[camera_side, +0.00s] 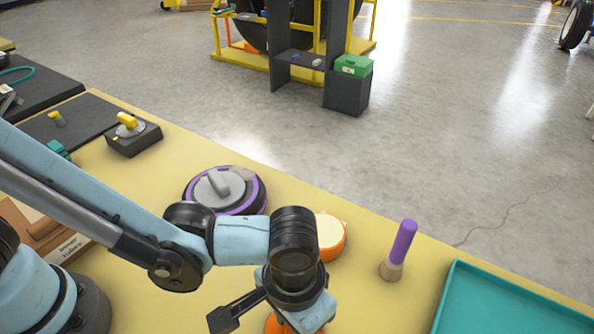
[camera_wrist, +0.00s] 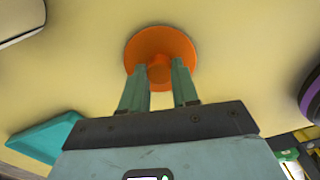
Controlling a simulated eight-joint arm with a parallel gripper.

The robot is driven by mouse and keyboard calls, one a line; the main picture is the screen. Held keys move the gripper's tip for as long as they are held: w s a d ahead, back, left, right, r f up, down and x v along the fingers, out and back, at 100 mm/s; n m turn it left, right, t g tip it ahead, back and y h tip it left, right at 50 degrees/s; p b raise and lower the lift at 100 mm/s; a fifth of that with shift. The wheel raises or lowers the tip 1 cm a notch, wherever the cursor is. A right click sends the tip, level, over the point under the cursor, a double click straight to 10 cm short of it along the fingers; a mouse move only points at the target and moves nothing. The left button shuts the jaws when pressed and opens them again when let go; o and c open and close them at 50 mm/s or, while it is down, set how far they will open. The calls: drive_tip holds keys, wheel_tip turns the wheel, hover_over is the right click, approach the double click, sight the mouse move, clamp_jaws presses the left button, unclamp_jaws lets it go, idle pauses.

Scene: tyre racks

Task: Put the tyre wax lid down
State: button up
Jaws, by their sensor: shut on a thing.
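The orange lid (camera_wrist: 161,40) is a round disc with a small knob, near the top middle of the wrist view. My gripper (camera_wrist: 160,68) is shut on the lid's knob, one teal finger on each side. In the side view only a bit of the orange lid (camera_side: 276,325) shows at the bottom edge, below my wrist, which hides the fingers. I cannot tell whether the lid touches the yellow tabletop. An open orange tin (camera_side: 332,238) with cream-coloured contents stands behind my wrist, partly hidden by it.
A brush with a purple handle (camera_side: 401,250) stands upright right of the tin. A teal tray (camera_side: 520,302) lies at the right. A round purple-rimmed device (camera_side: 252,205) sits behind my arm. A black box with a yellow knob (camera_side: 134,137) is farther left.

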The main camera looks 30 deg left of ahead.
drive_tip(key=shift+f, duration=0.15)
drive_tip(key=o, duration=1)
wheel_tip(320, 180, up, 12)
drive_tip(key=w+a+n+t, duration=0.1)
drive_tip(key=w+a+t, duration=0.1)
drive_tip(key=a, duration=0.8)
drive_tip(key=w+a+n+t, duration=0.1)
drive_tip(key=w+a+t, duration=0.1)
drive_tip(key=a, duration=0.8)
drive_tip(key=w+a+r+n+t, duration=0.1)
drive_tip(key=w+a+t, duration=0.2)
drive_tip(key=a, duration=0.7)
drive_tip(key=shift+w, duration=0.45)
